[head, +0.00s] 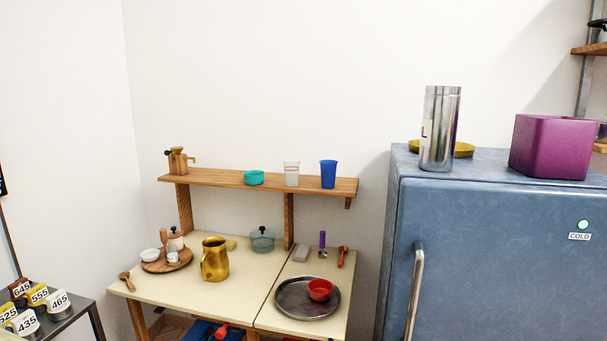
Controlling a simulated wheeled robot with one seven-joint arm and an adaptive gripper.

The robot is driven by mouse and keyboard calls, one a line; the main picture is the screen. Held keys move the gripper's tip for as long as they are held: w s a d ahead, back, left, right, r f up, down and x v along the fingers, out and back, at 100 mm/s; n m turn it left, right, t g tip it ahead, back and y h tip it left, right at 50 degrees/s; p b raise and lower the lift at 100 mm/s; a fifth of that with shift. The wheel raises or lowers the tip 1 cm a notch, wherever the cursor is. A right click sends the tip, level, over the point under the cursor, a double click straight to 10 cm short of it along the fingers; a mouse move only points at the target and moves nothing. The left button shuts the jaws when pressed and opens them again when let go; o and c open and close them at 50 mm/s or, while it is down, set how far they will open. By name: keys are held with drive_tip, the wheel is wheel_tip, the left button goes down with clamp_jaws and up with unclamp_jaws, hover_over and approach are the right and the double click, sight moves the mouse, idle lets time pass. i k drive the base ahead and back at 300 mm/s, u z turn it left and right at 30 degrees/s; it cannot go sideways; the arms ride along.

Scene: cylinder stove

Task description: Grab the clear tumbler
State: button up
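A clear tumbler (291,173), whitish with thin reddish lines near its rim, stands upright on the wooden shelf (222,180) above the table. It is between a teal bowl (254,178) on its left and a blue cup (328,174) on its right, apart from both. My gripper does not show in the head view.
Below the shelf, a table (210,298) holds a brass pitcher (215,259), a metal tray (292,306) with a red bowl (320,290), and a lidded pot (262,240). A blue fridge (480,240) stands right, with a steel cylinder (439,130) and purple box (552,147) on top.

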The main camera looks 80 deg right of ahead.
sight(291, 166)
drive_tip(key=z, duration=0.7)
drive_tip(key=i, duration=1)
drive_tip(key=z, duration=1.5)
drive_tip(key=i, duration=0.4)
drive_tip(key=z, duration=0.35)
